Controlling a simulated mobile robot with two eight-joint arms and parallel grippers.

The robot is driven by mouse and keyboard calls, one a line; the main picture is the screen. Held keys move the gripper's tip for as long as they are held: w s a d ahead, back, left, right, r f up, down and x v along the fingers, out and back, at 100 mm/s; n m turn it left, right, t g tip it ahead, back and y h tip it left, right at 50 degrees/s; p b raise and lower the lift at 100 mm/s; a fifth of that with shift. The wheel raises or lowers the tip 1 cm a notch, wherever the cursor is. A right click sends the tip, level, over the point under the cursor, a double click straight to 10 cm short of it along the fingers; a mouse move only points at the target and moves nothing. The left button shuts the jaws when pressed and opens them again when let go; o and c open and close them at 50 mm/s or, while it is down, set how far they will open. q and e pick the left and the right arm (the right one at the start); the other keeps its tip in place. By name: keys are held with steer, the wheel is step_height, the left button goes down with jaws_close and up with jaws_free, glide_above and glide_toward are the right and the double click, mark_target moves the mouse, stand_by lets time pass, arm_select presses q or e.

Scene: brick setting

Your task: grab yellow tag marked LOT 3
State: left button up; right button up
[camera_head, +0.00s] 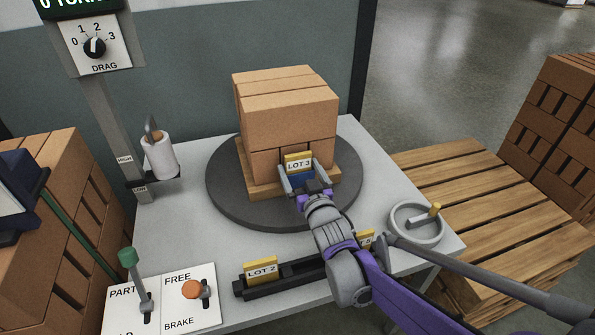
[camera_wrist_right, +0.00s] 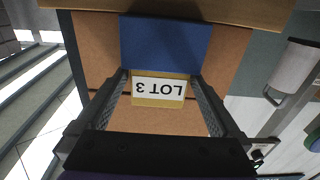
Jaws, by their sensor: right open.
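The yellow tag marked LOT 3 (camera_head: 299,162) stands upright in a blue holder against the near face of the brown block stack (camera_head: 288,105). In the right wrist view the tag (camera_wrist_right: 158,90) appears upside down between the fingers, with the blue holder (camera_wrist_right: 165,45) beyond it. My right gripper (camera_head: 304,178) is open, with one finger on each side of the tag. The wrist view shows gaps between the tag and both fingers (camera_wrist_right: 160,84). In the head view my gripper covers part of the holder. My left gripper is not in view.
The stack sits on a small pallet on a round dark turntable (camera_head: 225,195). A dark rack (camera_head: 300,276) holds a yellow LOT 2 tag (camera_head: 261,270) and another tag partly behind my arm. A handwheel (camera_head: 416,224), wrap roll (camera_head: 160,155) and lever panel (camera_head: 180,312) surround it.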

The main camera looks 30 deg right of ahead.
steer(key=c, duration=1.1)
steer(key=shift+r, duration=0.15)
